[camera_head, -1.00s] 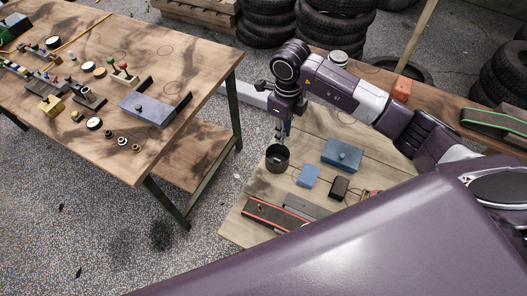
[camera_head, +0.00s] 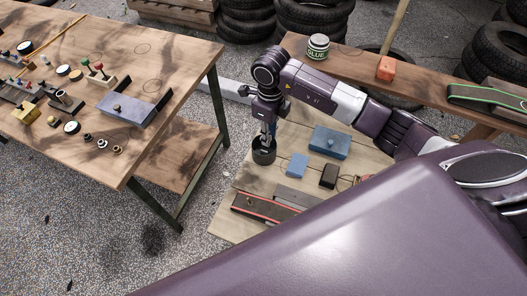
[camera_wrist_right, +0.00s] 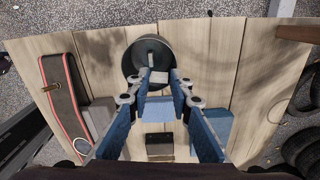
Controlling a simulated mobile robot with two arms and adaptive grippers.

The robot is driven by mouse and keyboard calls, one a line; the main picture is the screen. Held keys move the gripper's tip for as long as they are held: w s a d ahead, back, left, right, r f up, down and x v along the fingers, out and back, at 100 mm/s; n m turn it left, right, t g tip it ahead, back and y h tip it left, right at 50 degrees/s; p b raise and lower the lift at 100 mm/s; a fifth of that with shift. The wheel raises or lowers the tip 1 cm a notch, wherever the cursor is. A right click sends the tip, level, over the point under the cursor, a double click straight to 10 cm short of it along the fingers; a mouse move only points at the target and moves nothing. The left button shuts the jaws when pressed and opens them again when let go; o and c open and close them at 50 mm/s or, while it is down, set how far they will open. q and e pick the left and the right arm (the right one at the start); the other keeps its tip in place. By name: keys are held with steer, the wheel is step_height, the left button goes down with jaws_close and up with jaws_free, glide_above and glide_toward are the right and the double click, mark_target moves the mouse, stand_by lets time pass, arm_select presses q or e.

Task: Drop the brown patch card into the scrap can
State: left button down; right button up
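The scrap can (camera_head: 263,156) is a dark round can on the low wooden platform. It also shows in the right wrist view (camera_wrist_right: 132,62), just beyond my fingertips. My right gripper (camera_head: 268,136) points down over the can, its tips close to the rim. In the right wrist view my blue fingers (camera_wrist_right: 158,78) flank a small flat grey-brown piece, seemingly the patch card (camera_wrist_right: 158,76), and appear shut on it. Its brown colour is not clear. Whether the tips are inside the can or just above it I cannot tell. My left gripper is not in view.
A blue box (camera_head: 329,142), a smaller blue block (camera_head: 297,165), a dark block (camera_head: 328,176) and a red-edged belt strip (camera_head: 262,208) lie near the can. A cluttered workbench (camera_head: 180,62) stands left. A glue jar (camera_head: 318,46) and orange block (camera_head: 386,68) stand on the back bench.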

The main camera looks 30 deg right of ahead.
steer(key=o, duration=0.4)
steer(key=shift+c, duration=0.2)
step_height(320, 180, up, 12)
stand_by(0.6)
